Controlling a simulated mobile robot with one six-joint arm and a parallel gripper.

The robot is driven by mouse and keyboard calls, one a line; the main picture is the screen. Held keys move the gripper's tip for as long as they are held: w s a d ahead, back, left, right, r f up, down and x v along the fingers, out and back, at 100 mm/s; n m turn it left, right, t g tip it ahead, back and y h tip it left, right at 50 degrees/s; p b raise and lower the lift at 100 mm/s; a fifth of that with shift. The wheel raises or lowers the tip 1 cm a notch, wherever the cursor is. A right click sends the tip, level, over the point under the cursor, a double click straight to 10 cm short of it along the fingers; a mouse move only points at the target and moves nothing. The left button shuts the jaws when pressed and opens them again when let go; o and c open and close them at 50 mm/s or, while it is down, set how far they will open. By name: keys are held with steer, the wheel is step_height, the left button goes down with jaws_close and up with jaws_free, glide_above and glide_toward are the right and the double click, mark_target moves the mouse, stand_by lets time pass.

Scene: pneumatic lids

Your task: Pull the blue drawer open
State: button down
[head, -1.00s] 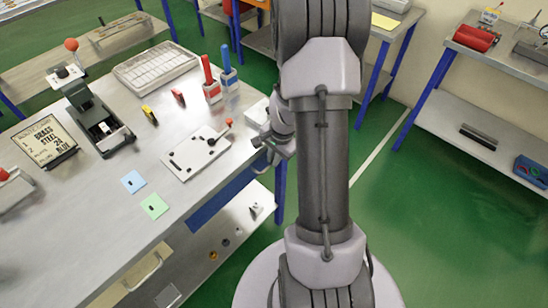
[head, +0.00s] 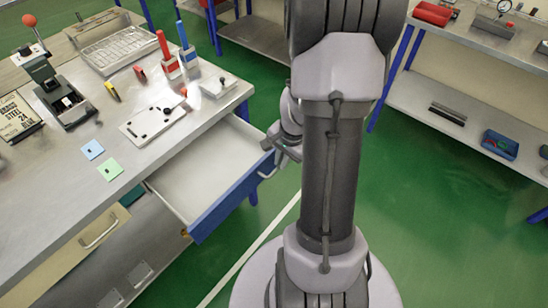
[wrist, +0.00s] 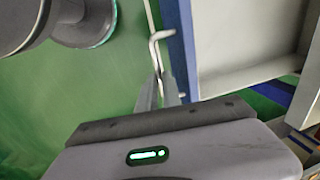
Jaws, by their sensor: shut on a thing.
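The blue drawer (head: 232,197) stands well out from under the workbench in the head view. Its blue front faces right and its pale inside looks empty. My gripper (head: 276,150) is at the front's far end, partly hidden by my arm. In the wrist view my gripper (wrist: 166,92) is shut on the metal handle (wrist: 155,44) of the drawer. The blue front (wrist: 181,45) runs just right of the fingers, with the pale drawer inside (wrist: 240,45) beyond it.
The workbench (head: 60,190) holds a white plate (head: 152,122), a red and a blue upright tool, a tray and a press. A beige drawer (head: 95,228) sits shut at the near left. Green floor lies clear right of the drawer. A shelf (head: 450,110) stands at the right.

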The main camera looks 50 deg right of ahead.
steer(key=shift+s, duration=0.9)
steer(key=c, duration=1.5)
jaws_free()
steer(key=shift+d, duration=0.1)
steer(key=s+r+p, duration=0.1)
steer(key=r+p, duration=0.1)
steer(key=r, duration=0.3)
steer(key=s+r+p, duration=0.1)
steer(key=r+p, duration=0.2)
steer(key=r, duration=0.3)
steer(key=s+r+p, duration=0.1)
steer(key=r+p, duration=0.1)
steer(key=r, duration=0.4)
steer(key=shift+d+p, duration=0.1)
steer(key=shift+p, duration=0.3)
steer(key=shift+r, duration=0.1)
